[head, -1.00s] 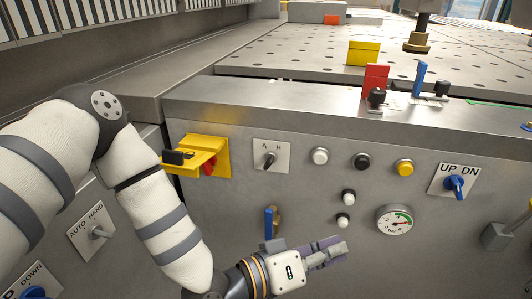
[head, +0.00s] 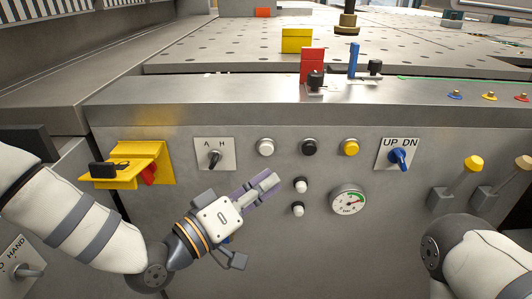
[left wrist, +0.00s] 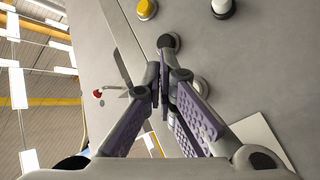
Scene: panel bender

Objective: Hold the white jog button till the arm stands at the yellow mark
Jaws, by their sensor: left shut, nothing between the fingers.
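The white button (head: 265,147) is at the left of a row on the grey front panel, beside a black button (head: 309,147) and a yellow button (head: 351,147). My left gripper (head: 268,184) is shut and empty, a little below the white button and apart from it in the head view. In the left wrist view the shut fingers (left wrist: 160,88) partly cover a round button rim (left wrist: 201,84) in line with the black and yellow buttons. A yellow plate (head: 297,40) and a red plate (head: 313,64) stand above the panel; I cannot tell which is the mark. My right gripper is out of view.
Two small white buttons (head: 301,185) and a gauge (head: 348,201) lie right of my gripper. The A/H switch (head: 214,155) and yellow bracket (head: 130,166) are to its left. An UP/DN switch (head: 398,157) and yellow-topped levers (head: 473,164) stand further right.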

